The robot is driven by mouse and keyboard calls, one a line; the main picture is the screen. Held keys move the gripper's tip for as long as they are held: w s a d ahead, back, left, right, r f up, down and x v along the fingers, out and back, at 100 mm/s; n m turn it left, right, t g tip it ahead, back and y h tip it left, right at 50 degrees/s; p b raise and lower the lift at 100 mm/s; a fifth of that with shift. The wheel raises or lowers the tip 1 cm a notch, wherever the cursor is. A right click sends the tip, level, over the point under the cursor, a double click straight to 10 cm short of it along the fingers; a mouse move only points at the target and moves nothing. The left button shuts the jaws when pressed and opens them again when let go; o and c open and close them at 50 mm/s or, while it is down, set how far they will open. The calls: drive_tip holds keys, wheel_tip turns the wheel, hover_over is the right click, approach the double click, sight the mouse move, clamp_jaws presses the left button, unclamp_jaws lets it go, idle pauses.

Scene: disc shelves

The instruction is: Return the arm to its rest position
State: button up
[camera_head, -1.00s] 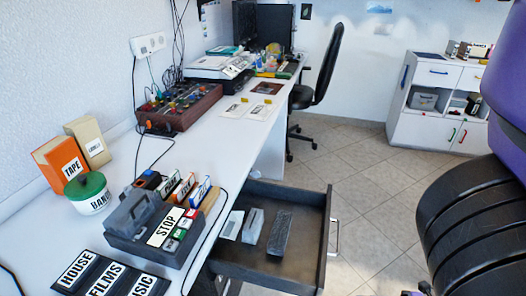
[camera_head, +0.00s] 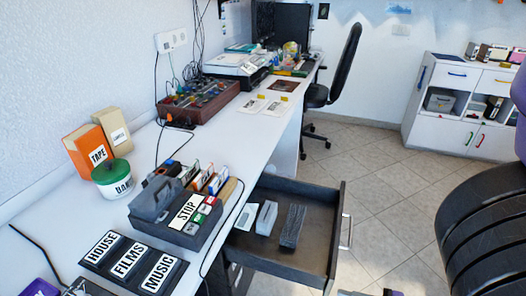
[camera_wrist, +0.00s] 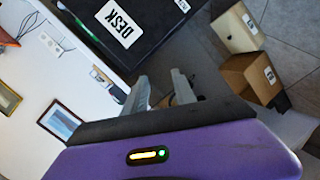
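My gripper (camera_wrist: 160,92) shows in the wrist view, with its two grey fingers apart. I see nothing held between them. Below them is my purple hand with a yellow and green light. In the head view, my arm's black ridged part fills the lower right edge, with a purple part above it. I cannot make out the fingers in that view. A black surface labelled DESK (camera_wrist: 120,22) lies beyond the fingers in the wrist view.
A black chair (camera_head: 340,75) and white cabinet (camera_head: 455,120) stand farther back. Tiled floor (camera_head: 385,190) is clear between.

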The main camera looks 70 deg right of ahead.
drive_tip(key=w+a+r+m+y, duration=0.1)
drive_tip(key=w+a+r+m, duration=0.5)
drive_tip(key=a+r, duration=0.35)
drive_tip(key=w+a+r+m+y, duration=0.1)
drive_tip(key=w+a+r+m, duration=0.45)
drive_tip(key=a+r, duration=0.4)
wheel_tip(320, 180, up, 12)
drive_tip(key=p, duration=1.3)
drive_tip(key=shift+w+a+p, duration=0.25)
drive_tip(key=shift+a+p, duration=0.1)
drive_tip(key=shift+a, duration=0.1)
